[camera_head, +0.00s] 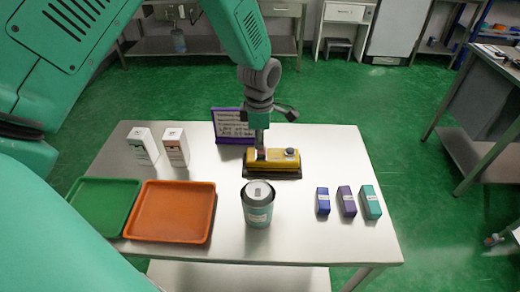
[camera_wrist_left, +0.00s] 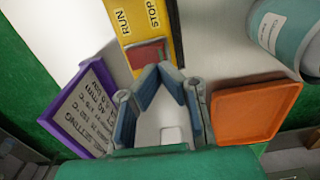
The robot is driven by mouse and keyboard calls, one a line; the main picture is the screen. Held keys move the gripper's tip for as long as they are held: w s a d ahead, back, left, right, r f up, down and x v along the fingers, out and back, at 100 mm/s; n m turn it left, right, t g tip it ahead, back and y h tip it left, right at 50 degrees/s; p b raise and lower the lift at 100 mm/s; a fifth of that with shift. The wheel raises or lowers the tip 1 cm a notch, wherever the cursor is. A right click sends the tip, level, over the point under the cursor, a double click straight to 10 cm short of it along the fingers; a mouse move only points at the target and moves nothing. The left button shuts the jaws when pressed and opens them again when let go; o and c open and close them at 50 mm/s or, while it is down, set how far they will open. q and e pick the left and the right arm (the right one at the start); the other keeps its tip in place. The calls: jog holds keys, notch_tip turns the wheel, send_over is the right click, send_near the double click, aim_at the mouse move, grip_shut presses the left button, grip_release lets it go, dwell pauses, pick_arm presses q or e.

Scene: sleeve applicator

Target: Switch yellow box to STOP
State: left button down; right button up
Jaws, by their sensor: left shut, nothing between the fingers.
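The yellow box (camera_head: 287,162) sits on a dark base near the back middle of the white table. In the left wrist view the yellow box (camera_wrist_left: 137,14) carries the printed words RUN on the left and STOP on the right. A red rocker switch (camera_wrist_left: 148,54) lies below these words; I cannot tell which way it is tipped. My left gripper (camera_head: 260,153) points down at the left part of the box. Its fingertips (camera_wrist_left: 160,71) are shut with nothing held, and overlap the switch's lower edge in view; contact is unclear. My right gripper is not in view.
A purple-framed sign (camera_head: 231,126) stands behind the box. A teal-grey canister (camera_head: 258,212) stands in front. Two white boxes (camera_head: 143,145), a green tray (camera_head: 103,205) and an orange tray (camera_head: 172,211) are left; three small boxes (camera_head: 346,201) are right. The back right tabletop is clear.

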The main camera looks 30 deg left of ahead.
aim_at(261, 154)
pick_arm(q)
jog(key=shift+d, duration=0.1)
jog(key=shift+d, duration=0.4)
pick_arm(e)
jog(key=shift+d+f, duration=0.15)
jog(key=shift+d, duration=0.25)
pick_arm(q)
jog(key=shift+a+f, duration=0.1)
jog(key=shift+f, duration=0.05)
jog(key=shift+a+f, duration=0.3)
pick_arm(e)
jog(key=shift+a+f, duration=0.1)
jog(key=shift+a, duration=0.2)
pick_arm(q)
jog(key=shift+d+f+b, duration=0.25)
jog(key=shift+d+b, duration=0.05)
jog(key=shift+b, duration=0.05)
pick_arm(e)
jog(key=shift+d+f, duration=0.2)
pick_arm(q)
jog(key=shift+a+f, duration=0.2)
jog(key=shift+f, duration=0.15)
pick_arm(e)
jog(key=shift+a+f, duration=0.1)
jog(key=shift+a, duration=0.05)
